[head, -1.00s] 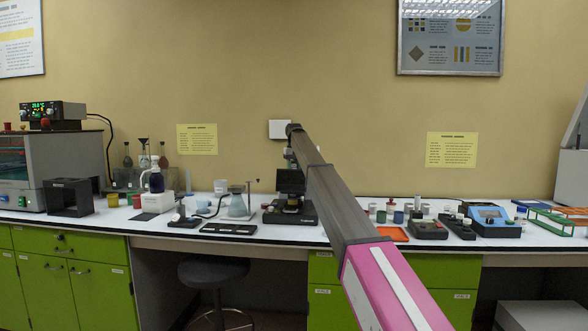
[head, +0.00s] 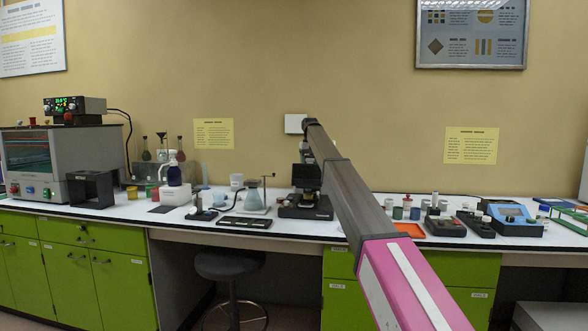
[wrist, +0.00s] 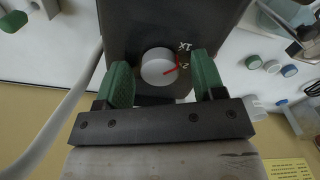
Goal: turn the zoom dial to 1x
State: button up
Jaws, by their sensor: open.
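The zoom dial (wrist: 158,67) is a round pale knob on a dark block (wrist: 150,25), seen in the wrist view. A red pointer line extends from it to the right, near the marks "1X" (wrist: 184,46) and "2" (wrist: 186,64). My gripper (wrist: 163,75) has green fingers, one on each side of the dial, with a visible gap from it. The jaws are open and hold nothing. In the head view, the black instrument (head: 306,208) stands mid-bench below the end of my arm; the dial and gripper cannot be made out there.
A flask on a stand (head: 254,196) and a black tray (head: 244,222) are left of the instrument. An orange tray (head: 410,229), small jars and a blue meter (head: 510,215) are to the right. A stool (head: 230,265) is under the bench.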

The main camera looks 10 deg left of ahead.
jog(key=m, duration=0.4)
jog(key=shift+m, duration=0.4)
jog(key=m, duration=0.5)
notch_tip(320, 180, up, 11)
jog(key=shift+n, duration=0.9)
notch_tip(320, 180, down, 11)
jog(key=shift+f, duration=0.1)
notch_tip(320, 180, up, 11)
jog(key=s+a+f+t, duration=0.1)
jog(key=s+a+f, duration=0.4)
jog(key=a, duration=0.3)
jog(key=s+a+f+n+t+y, duration=0.1)
jog(key=s+a+f, duration=0.4)
jog(key=a+f, duration=0.3)
jog(key=s+a+f+t+y, duration=0.1)
jog(key=s+a+f, duration=0.4)
jog(key=a, duration=0.4)
jog(key=shift+s+a+f, duration=0.25)
jog(key=shift+a+f, duration=0.15)
jog(key=shift+f, duration=0.25)
